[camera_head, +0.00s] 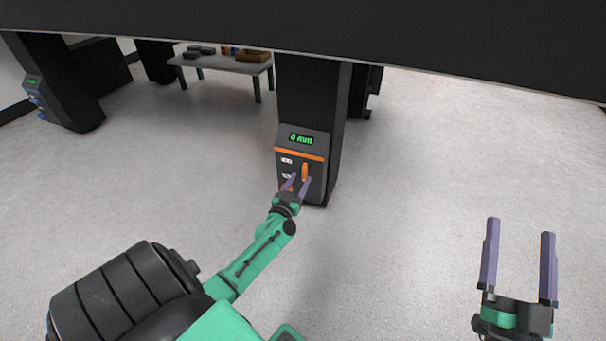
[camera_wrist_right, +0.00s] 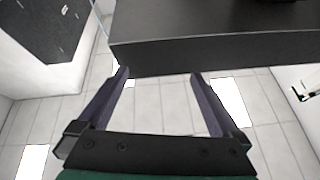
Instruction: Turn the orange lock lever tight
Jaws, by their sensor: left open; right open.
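The orange lock lever (camera_head: 305,171) is upright on the front of a dark control box (camera_head: 316,146) on a black leg. The box has a green display reading "0 mm" and an orange stripe. My left gripper (camera_head: 298,183) is open, its purple fingers close to the lower end of the lever. I cannot tell whether they touch it. A second orange part (camera_head: 288,185) shows partly behind the left finger. My right gripper (camera_head: 519,238) is open and empty at the right, away from the box; its fingers also show in the right wrist view (camera_wrist_right: 158,85).
A large black slab (camera_head: 400,45) spans the top of the head view. Another black leg (camera_head: 58,85) with blue knobs stands at the left. A grey table (camera_head: 225,64) with dark items and a brown tray stands behind. The floor at right is clear.

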